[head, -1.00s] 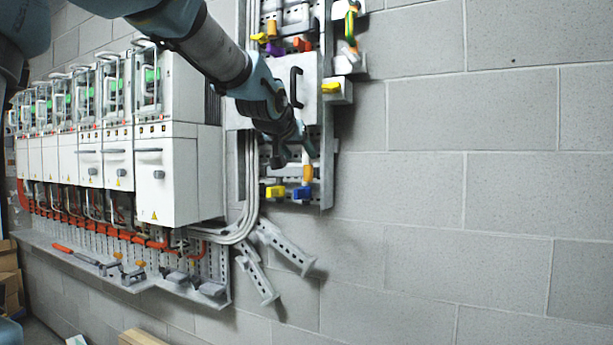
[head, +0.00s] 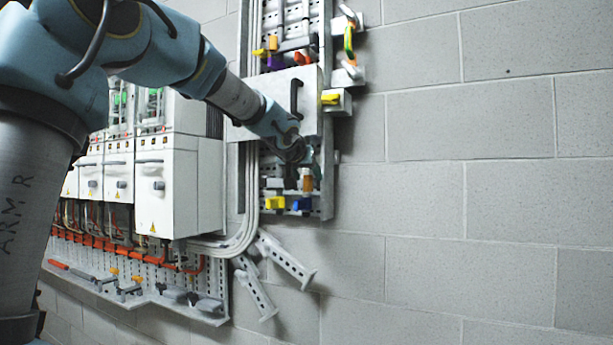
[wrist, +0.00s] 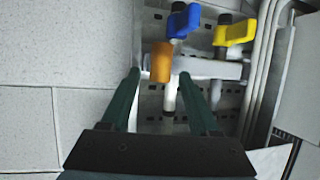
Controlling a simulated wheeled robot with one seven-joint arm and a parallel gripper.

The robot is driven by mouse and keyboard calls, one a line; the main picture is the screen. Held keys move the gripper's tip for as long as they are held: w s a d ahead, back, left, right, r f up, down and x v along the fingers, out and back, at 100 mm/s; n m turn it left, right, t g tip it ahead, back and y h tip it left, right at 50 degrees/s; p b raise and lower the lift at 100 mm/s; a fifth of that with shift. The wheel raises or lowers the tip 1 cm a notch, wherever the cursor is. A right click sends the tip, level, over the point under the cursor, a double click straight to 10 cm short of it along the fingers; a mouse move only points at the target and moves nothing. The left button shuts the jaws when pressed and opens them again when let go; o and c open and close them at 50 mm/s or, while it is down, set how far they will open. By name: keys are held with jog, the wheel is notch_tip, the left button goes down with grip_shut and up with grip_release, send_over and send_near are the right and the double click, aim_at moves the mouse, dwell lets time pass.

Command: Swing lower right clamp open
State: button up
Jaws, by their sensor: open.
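On the lower part of the wall panel, an orange piece (head: 307,184) sits on a pale rod, with a blue handle (head: 301,204) below it and a yellow handle (head: 275,202) to the left. I cannot tell which of these is the lower right clamp. The wrist view also shows the orange piece (wrist: 161,62), the blue handle (wrist: 183,20) and the yellow handle (wrist: 235,32). My gripper (wrist: 158,74) is open, its two dark green fingers apart, with the orange piece between or just beyond the tips. In the head view my gripper (head: 298,165) partly hides the panel.
A white box with a black handle (head: 296,98) is above my gripper, and a yellow knob (head: 331,99) sits to its right. White cabinets (head: 165,185) and grey conduits (head: 247,200) are on the left. Perforated brackets (head: 285,262) stick out below. The wall to the right is bare.

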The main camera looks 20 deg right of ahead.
grip_shut()
dwell(0.3)
dwell(1.0)
